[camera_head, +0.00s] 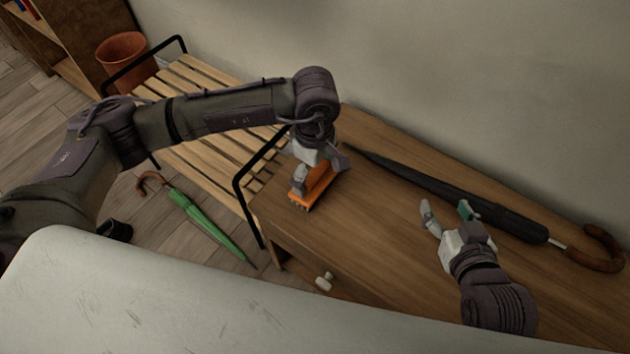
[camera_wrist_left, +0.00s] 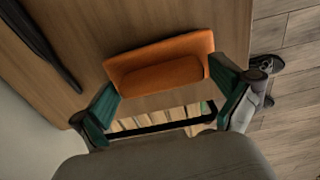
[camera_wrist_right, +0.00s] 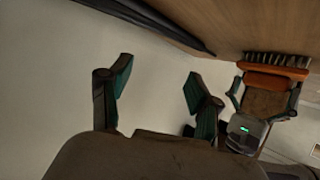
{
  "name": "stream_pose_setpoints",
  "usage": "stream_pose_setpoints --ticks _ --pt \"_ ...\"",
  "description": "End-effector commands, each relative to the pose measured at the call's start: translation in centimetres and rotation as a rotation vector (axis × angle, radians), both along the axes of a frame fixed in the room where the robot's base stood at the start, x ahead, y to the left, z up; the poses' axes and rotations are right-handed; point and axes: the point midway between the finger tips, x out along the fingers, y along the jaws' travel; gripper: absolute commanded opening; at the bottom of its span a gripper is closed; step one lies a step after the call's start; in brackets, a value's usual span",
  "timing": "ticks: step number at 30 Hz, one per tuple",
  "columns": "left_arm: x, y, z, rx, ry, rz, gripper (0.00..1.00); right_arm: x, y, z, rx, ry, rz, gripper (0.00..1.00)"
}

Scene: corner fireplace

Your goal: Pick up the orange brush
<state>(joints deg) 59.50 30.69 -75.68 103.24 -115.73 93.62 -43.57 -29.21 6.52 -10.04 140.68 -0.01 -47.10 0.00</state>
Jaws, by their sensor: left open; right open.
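The orange brush (camera_head: 318,187) lies near the left end of the wooden cabinet top, its bristles showing at its lower edge in the head view. My left gripper (camera_head: 316,178) is over the brush, with its fingers apart around it. In the left wrist view the orange brush (camera_wrist_left: 160,62) spans most of the gap between the open fingertips of my left gripper (camera_wrist_left: 165,95); contact cannot be told. The right wrist view also shows the orange brush (camera_wrist_right: 272,72), with bristles up in the picture. My right gripper (camera_head: 446,212) is open and empty over the cabinet's middle, near the umbrella.
A black umbrella (camera_head: 455,195) with a brown hooked handle lies along the back of the cabinet top (camera_head: 370,240). A slatted bench (camera_head: 215,140) stands to the left, with a green umbrella (camera_head: 205,222) on the floor before it. A terracotta pot (camera_head: 124,60) stands behind. The wall is close behind the cabinet.

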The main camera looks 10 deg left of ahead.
Motion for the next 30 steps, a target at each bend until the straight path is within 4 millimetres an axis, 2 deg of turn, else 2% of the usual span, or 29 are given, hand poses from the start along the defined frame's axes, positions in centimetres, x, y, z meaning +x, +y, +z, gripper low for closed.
stream_pose_setpoints --ticks 6,15,23,26,30 --pt "0.0 0.0 0.0 0.000 0.000 0.000 0.98 0.0 0.0 0.1 0.001 -0.003 0.000 0.63" --pt "0.0 0.0 0.0 0.000 0.000 0.000 0.50 0.0 0.0 0.0 0.000 -0.001 0.000 0.63" --pt "0.0 0.0 0.2 0.000 -0.001 0.000 0.50 0.0 0.0 0.0 0.000 0.002 0.000 0.63" --pt "0.1 0.0 0.7 0.000 -0.002 0.000 0.50 -0.2 0.0 -0.1 -0.004 0.018 0.000 0.63" --pt "0.0 0.0 2.2 0.000 -0.002 0.000 0.50 -1.3 -0.7 -1.4 -0.026 0.111 -0.009 0.63"
